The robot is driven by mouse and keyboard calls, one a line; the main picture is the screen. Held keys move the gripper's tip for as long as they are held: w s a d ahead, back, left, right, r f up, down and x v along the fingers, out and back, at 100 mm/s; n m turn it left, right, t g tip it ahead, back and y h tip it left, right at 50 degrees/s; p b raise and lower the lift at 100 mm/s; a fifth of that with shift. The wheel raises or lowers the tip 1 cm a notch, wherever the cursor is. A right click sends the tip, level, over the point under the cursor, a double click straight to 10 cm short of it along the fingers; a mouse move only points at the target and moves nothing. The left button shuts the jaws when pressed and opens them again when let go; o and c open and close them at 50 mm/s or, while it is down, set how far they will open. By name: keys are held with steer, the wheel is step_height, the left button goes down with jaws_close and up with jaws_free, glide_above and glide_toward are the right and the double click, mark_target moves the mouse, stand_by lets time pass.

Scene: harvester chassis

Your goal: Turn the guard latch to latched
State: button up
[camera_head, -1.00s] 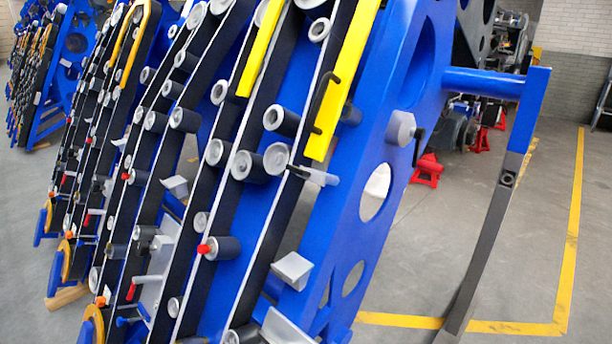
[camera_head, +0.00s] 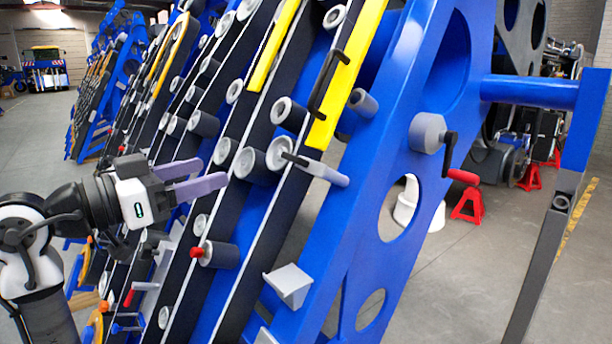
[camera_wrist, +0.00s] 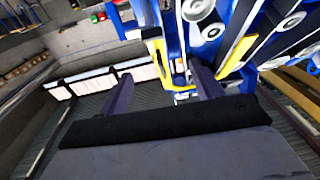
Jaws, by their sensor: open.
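A grey lever (camera_head: 318,169), which looks like the guard latch, sits at the lower end of a yellow guard bar (camera_head: 345,80). It points right and slightly down from a small pivot. A black handle (camera_head: 325,85) is on the yellow bar. My gripper (camera_head: 213,172) is to the left of the lever, apart from it, with its two purple-grey fingers spread and empty. In the wrist view, my gripper (camera_wrist: 159,72) shows the fingers wide apart with nothing between them. I cannot pick out the latch in the wrist view.
Grey rollers (camera_head: 252,163) and a red-tipped roller (camera_head: 215,253) stick out from the chassis near my gripper. A crank with a red handle (camera_head: 462,176) is on the blue side plate (camera_head: 400,140). Open floor (camera_head: 455,290) lies to the right.

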steer(key=d, duration=0.1)
steer(key=p, duration=0.2)
glide_toward(302, 163)
steer(key=w+d, duration=0.4)
steer(key=w, duration=0.2)
steer(key=shift+w+d+r+g, duration=0.2)
steer(key=shift+w+d+g, duration=0.05)
steer(key=shift+w+g, duration=0.15)
steer(key=c, duration=1)
